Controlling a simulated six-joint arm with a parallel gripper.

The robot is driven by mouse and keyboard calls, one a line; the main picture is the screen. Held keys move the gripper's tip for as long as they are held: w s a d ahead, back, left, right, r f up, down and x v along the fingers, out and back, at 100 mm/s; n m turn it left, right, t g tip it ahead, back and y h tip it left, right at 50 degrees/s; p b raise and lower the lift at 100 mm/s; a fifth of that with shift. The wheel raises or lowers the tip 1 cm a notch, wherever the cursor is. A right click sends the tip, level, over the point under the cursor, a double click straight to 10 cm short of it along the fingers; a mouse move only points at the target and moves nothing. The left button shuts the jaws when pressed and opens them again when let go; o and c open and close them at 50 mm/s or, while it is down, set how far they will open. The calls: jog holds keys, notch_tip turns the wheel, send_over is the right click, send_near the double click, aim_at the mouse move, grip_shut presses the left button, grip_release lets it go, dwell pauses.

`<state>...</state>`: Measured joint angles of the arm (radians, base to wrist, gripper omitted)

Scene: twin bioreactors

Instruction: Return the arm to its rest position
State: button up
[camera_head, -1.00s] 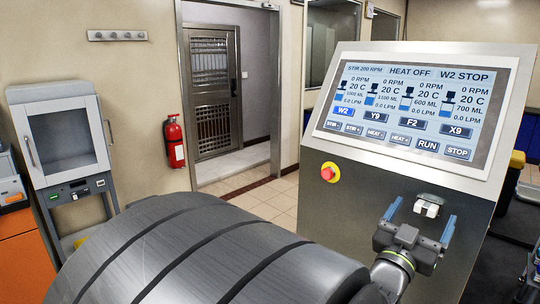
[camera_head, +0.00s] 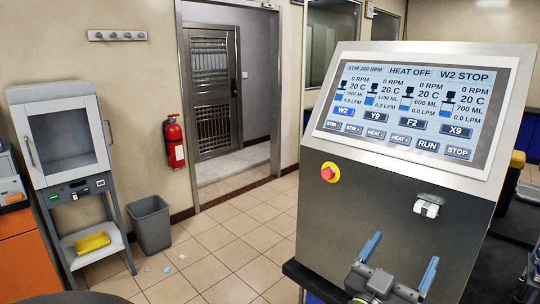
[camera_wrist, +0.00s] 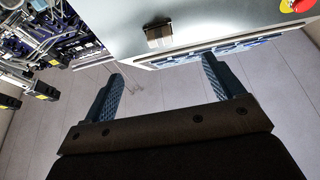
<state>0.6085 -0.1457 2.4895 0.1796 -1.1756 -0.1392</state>
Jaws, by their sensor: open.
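My gripper (camera_head: 400,267) is low at the front of the control console (camera_head: 397,187), below a small white fitting on its face. Its two blue fingers are spread apart with nothing between them. In the wrist view my gripper (camera_wrist: 165,85) is also open and empty, with floor showing between the fingers. The console screen (camera_head: 415,112) reads STIR 200 RPM, HEAT OFF and W2 STOP, and its W2 button is bright blue. Most of my arm is out of the head view.
A red stop button (camera_head: 328,173) sits on the console face. A grey bin (camera_head: 150,224) and a cabinet stand (camera_head: 70,165) with a yellow tray (camera_head: 92,242) are at the left. A fire extinguisher (camera_head: 175,142) hangs by the doorway. The tiled floor (camera_head: 225,235) is mostly clear, with small scraps near the bin.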

aim_at(424, 212)
jog(key=x, duration=0.9)
jog(key=shift+w+d+r, duration=0.15)
jog(key=shift+d, duration=0.05)
jog(key=shift+w+d+r, duration=0.1)
jog(key=shift+w+r, duration=0.05)
jog(key=s+a, duration=0.5)
jog(key=s, duration=0.1)
jog(key=w+a+f+n+g+y, duration=0.1)
jog(key=w+a+f+n+y, duration=0.1)
jog(key=w+f+y, duration=0.4)
jog(key=shift+w+a+f+n+y, duration=0.3)
jog(key=shift+w+a+f, duration=0.75)
jog(key=shift+w, duration=1.65)
jog(key=shift+o, duration=0.2)
jog(key=shift+d+f, duration=0.3)
jog(key=shift+d, duration=0.05)
